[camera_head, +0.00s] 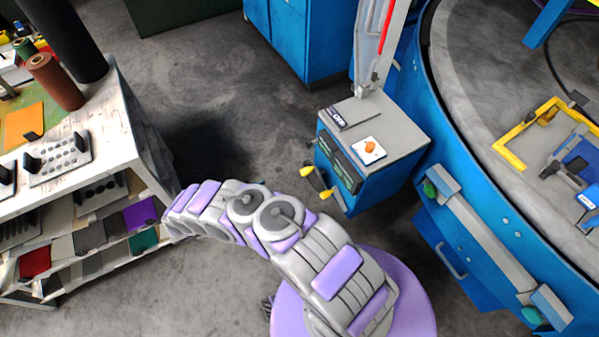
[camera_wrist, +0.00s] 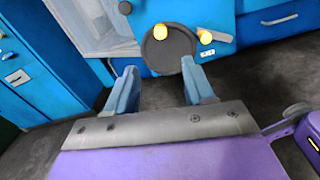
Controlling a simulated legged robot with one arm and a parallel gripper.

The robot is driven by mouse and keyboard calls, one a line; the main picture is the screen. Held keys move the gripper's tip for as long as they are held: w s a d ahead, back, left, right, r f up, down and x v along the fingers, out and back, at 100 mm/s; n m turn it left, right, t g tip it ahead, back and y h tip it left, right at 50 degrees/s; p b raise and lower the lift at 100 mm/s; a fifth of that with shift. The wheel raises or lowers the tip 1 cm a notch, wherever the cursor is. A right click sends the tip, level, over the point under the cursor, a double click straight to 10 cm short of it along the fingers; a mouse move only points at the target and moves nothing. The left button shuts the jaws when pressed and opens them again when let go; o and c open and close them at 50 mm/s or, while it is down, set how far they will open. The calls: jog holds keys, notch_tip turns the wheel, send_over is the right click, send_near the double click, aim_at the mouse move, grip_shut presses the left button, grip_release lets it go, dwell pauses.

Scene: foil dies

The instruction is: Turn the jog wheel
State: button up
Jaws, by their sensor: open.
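The jog wheel (camera_wrist: 168,50) is a dark round disc with a yellow knob (camera_wrist: 160,32) at its upper left, on the front of a blue cabinet in the wrist view. A second yellow knob (camera_wrist: 205,37) is at its upper right. My gripper (camera_wrist: 158,68) is open, with two blue fingers apart and nothing between them. The wheel appears just beyond the fingertips, nearer the right one; contact cannot be told. In the head view, yellow knobs (camera_head: 307,170) show on the cabinet's left face; the wheel is seen edge-on there. I cannot make out my gripper in that view.
The blue cabinet (camera_head: 385,180) has a grey top with an orange knob (camera_head: 370,147) on a white plate. A large round blue-sided table (camera_head: 465,80) stands right. A cluttered workbench (camera_head: 110,150) is at left.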

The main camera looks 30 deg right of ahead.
aim_at(304, 172)
jog(key=d, duration=0.5)
jog(key=d+b, duration=0.1)
jog(key=d, duration=0.5)
jog(key=d+b, duration=0.1)
jog(key=d, duration=0.5)
jog(key=shift+w+d, duration=0.15)
jog(key=shift+w, duration=0.15)
jog(key=shift+c, duration=0.6)
grip_shut()
